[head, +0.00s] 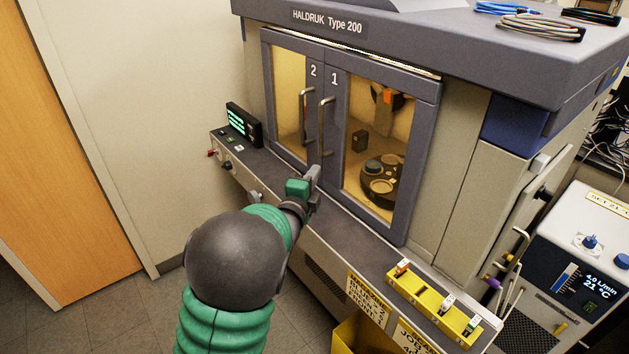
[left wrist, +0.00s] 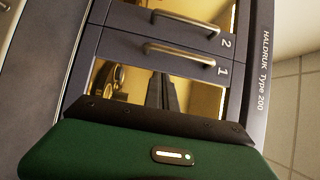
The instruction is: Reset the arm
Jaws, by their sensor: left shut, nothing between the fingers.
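The grey machine marked HALDRUK Type 200 (head: 345,28) fills the middle of the head view. Its doors 2 (head: 291,95) and 1 (head: 388,145) look closed, each with a vertical bar handle; both handles also show in the left wrist view, door 2's (left wrist: 185,22) above door 1's (left wrist: 180,54). Behind the glass of door 1 are a dark round stage (head: 382,182) and an orange part (head: 388,97). My left gripper (head: 315,176) is shut and empty, in front of the lower doors below the handles. Its dark fingers (left wrist: 160,92) show before door 1's window. My right gripper is out of view.
A small green-lit display (head: 243,123) with switches stands at the ledge's left end. A yellow rack (head: 435,303) with several small items sits on the right of the ledge. A white unit reading 21 °C (head: 590,240) stands at right. Cables (head: 540,27) lie on top.

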